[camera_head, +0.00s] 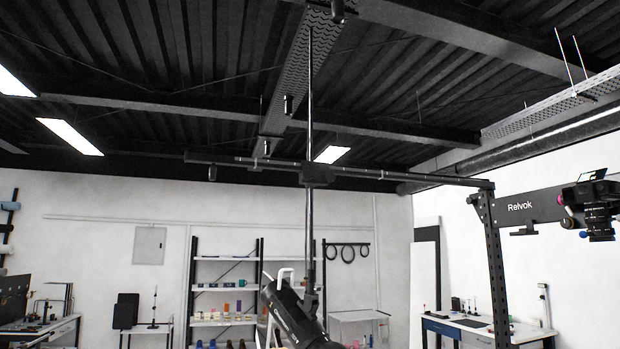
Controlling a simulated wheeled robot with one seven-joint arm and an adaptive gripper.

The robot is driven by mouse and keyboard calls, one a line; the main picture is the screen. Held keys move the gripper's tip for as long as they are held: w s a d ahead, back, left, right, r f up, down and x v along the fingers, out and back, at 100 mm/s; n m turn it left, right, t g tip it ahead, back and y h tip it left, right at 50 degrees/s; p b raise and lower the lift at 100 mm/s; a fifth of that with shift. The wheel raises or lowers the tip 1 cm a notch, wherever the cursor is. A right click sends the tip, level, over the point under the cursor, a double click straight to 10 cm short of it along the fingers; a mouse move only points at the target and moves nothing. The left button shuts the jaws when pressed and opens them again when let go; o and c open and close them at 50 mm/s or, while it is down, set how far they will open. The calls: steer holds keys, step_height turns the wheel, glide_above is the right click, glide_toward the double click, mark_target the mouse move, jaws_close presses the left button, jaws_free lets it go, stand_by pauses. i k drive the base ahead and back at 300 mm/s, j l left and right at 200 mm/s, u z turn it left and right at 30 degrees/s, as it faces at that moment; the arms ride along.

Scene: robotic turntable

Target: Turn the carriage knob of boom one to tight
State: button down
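A long dark horizontal boom (420,178) runs across the middle of the head view. A black block like a carriage (317,175) sits where it crosses a vertical pole (310,110). No label shows which boom is boom one, and I cannot make out a carriage knob or its setting. A dark cylindrical body (290,315) with a pale loop on top is at the bottom centre, by the pole's lower end; I cannot tell whether it hangs from the pole. I cannot make out my gripper in this view.
A black post (493,265) at the right bears an arm marked Relvok (535,207) with a dark device (592,205) at its end. Shelves (224,288) stand at the back wall. Benches (470,328) stand at both sides. The floor is out of view.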

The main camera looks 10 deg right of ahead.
mark_target(307, 174)
steer(key=i+j, duration=0.2)
steer(key=i, duration=0.35)
steer(key=i+j+u, duration=0.15)
steer(key=i, duration=0.4)
